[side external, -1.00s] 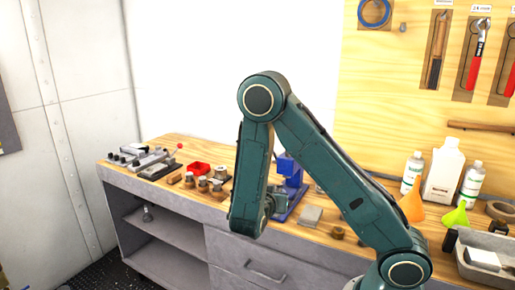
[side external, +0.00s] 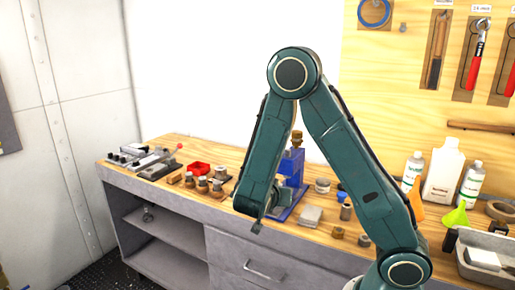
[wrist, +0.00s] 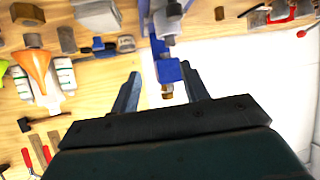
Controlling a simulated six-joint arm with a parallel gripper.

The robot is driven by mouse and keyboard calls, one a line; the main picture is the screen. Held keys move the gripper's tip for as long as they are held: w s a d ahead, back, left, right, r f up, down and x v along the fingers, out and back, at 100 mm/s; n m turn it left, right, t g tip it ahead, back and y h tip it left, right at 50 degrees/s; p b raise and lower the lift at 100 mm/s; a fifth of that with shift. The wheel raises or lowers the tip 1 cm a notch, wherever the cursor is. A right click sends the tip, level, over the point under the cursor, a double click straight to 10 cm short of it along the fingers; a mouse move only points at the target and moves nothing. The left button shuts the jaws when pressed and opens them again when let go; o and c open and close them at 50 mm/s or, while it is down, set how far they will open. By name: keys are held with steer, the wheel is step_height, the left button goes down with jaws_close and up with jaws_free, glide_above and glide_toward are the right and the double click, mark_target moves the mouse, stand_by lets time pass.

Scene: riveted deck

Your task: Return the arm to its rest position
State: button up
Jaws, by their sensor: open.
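My green arm is bent in front of the workbench, elbow high and forearm sloping down to the left. My gripper (side external: 257,226) hangs at the forearm's lower end, small and partly hidden in the side view. In the wrist view my gripper (wrist: 160,82) has its two fingers spread wide, with nothing held between them. A blue fixture (side external: 293,163) with a brass-coloured piece (side external: 297,138) on top stands on the bench behind my forearm. In the wrist view the blue fixture (wrist: 167,70) and brass piece (wrist: 167,91) appear between the fingers, apart from them.
Tools hang on the pegboard (side external: 400,90). The space above the bench's left is clear.

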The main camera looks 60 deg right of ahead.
steer(key=s+a+r+n+t+y, duration=0.3)
steer(key=s+a+r+n+y, duration=0.9)
steer(key=a, duration=0.5)
steer(key=s+r+n, duration=0.2)
steer(key=s+n, duration=0.1)
steer(key=shift+a+r, duration=0.4)
